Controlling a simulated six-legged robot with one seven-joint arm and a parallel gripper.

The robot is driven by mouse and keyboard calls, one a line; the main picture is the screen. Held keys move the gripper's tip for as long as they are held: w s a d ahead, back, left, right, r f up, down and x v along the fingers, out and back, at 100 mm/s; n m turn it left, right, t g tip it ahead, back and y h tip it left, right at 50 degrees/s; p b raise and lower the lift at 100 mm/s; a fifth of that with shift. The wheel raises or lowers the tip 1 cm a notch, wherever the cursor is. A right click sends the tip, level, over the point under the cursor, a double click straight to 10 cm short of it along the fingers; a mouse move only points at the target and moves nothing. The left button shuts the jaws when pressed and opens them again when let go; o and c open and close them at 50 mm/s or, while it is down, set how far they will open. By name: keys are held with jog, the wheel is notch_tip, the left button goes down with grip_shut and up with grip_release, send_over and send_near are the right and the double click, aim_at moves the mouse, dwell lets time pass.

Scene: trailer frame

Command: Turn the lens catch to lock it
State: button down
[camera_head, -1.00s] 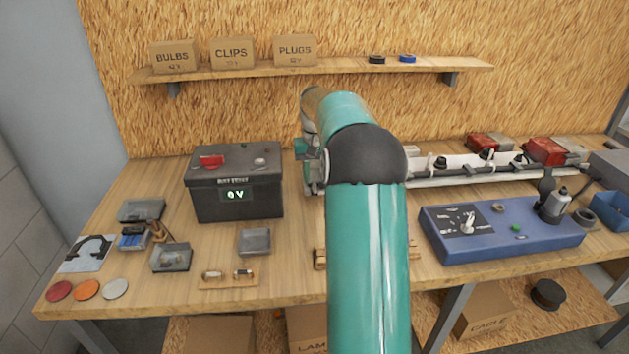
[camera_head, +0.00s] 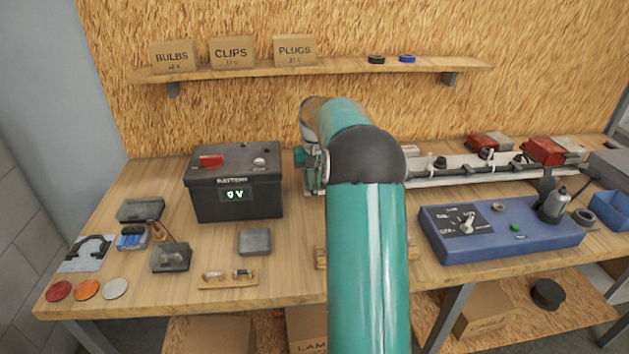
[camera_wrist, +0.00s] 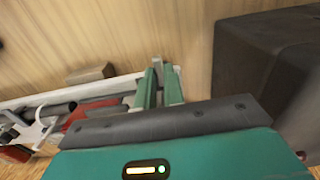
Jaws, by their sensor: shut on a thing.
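My gripper (camera_wrist: 164,72) is at the end of the white trailer frame (camera_wrist: 32,98) in the wrist view. Its two green fingers are close together, with a small grey part between their tips. This part appears to be the lens catch, but it is mostly hidden and its angle cannot be read. A red lamp (camera_wrist: 82,112) lies on the frame to the left of the fingers. In the head view my arm covers the left end of the white frame (camera_head: 425,181), and the fingertips cannot be made out clearly.
A black battery box (camera_head: 205,205) showing 0 V stands close to the left of my gripper. A blue test unit (camera_head: 460,247) is at the right. Small boxes and coloured discs (camera_head: 87,289) lie front left. A shelf (camera_head: 330,67) runs behind.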

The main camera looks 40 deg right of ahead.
jog(key=shift+n, duration=0.3)
jog(key=n, duration=0.3)
jog(key=shift+d+n, duration=0.2)
jog(key=shift+n, duration=0.1)
jog(key=n, duration=0.4)
jog(key=shift+d+n, duration=0.25)
jog(key=shift+n, duration=0.05)
jog(key=n, duration=0.4)
jog(key=shift+d, duration=0.2)
jog(key=n, duration=0.5)
jog(key=shift+w+d, duration=0.15)
jog(key=c, duration=1.5)
grip_release()
